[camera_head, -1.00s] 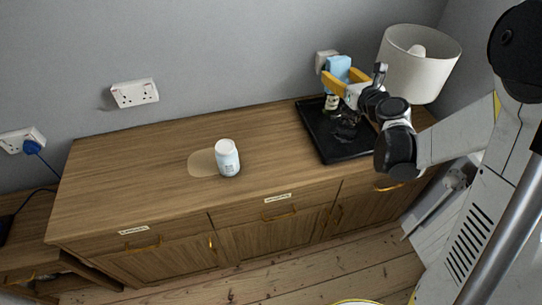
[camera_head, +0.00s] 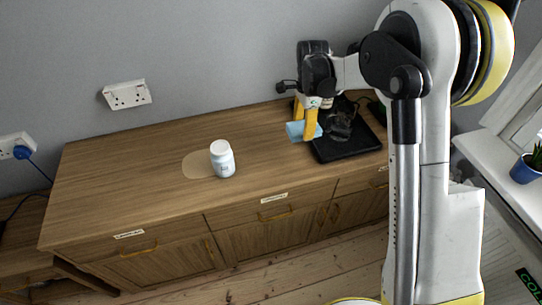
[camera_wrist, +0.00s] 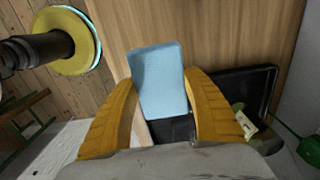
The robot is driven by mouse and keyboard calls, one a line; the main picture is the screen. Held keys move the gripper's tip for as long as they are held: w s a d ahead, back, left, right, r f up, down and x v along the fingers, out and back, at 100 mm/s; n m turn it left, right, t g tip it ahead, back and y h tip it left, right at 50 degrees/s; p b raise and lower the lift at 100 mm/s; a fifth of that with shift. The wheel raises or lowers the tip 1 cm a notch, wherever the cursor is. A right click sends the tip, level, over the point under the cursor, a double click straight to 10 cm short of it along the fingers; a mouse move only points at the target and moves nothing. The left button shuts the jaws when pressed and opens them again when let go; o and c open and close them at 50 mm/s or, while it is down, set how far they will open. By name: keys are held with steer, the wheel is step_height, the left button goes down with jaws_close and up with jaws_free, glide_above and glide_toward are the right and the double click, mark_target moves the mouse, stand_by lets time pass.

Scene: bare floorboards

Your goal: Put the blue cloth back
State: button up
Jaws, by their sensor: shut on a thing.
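The blue cloth (camera_head: 296,132) is light blue, flat and roughly rectangular. My gripper (camera_head: 305,130) points down over the cabinet top, with its yellow fingers shut on the cloth at the left edge of the black tray (camera_head: 352,153). In the wrist view the cloth (camera_wrist: 160,75) sits between the two yellow fingers (camera_wrist: 160,82) and sticks out past their tips. The wood surface lies behind it. I cannot tell whether the cloth touches the cabinet top or the tray.
Dark, unclear items (camera_head: 340,125) are in the tray. The cabinet top left of the bottle is clear. A potted plant (camera_head: 527,165) stands at the far right.

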steer(key=b, duration=0.4)
glide_above(270, 158)
step_height(270, 158, down, 7)
steer(key=shift+r, duration=0.15)
step_height(270, 158, down, 4)
steer(key=shift+f+b, duration=0.1)
steer(key=shift+b, duration=0.7)
steer(key=shift+c, duration=0.4)
steer(key=o, duration=1.1)
steer(key=shift+r, duration=0.2)
steer(key=shift+r, duration=0.1)
